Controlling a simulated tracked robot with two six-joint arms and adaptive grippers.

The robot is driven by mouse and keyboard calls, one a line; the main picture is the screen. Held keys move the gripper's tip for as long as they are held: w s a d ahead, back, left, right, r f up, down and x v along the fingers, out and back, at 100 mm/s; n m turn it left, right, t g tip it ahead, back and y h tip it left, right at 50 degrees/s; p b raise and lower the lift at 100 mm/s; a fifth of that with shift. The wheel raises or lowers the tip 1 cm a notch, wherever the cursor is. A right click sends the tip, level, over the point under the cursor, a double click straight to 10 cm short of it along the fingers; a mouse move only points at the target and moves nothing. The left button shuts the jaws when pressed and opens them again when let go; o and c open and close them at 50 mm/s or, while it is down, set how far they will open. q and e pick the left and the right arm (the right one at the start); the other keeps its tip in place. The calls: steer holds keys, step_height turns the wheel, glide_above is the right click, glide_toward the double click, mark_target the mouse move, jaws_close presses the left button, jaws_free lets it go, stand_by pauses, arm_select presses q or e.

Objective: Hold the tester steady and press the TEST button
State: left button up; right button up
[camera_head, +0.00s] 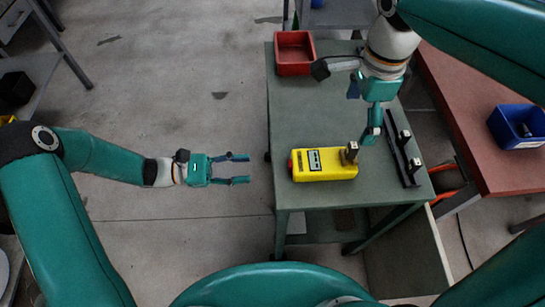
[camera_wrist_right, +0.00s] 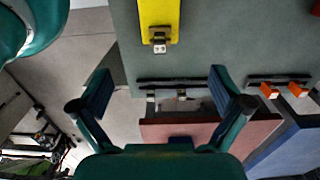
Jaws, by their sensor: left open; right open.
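The yellow tester (camera_head: 335,174) lies on the green-grey table (camera_head: 310,110), with a small display on top, a red part at its left end and a metal fitting at its right end. I cannot make out which part is the TEST button. My left gripper (camera_head: 245,169) is open and empty, left of the table edge, its fingers pointing at the tester with a gap between. My right gripper (camera_head: 365,112) is open and empty above the table, behind the tester's right end. The right wrist view shows the tester (camera_wrist_right: 157,18) beyond the open fingers (camera_wrist_right: 160,90), apart from them.
A red bin (camera_head: 294,53) stands at the table's back left. A black rail with brackets (camera_head: 402,148) lies along its right side. A reddish bench (camera_head: 470,120) with a blue bin (camera_head: 519,126) stands to the right. The table in front of the red bin is clear.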

mark_target(342, 155)
step_height(342, 155, down, 17)
steer(key=shift+r, duration=0.1)
stand_by(0.7)
arm_select(q)
steer(key=shift+c, duration=0.2)
arm_select(e)
steer(key=c, duration=1.4)
arm_select(q)
jaws_close()
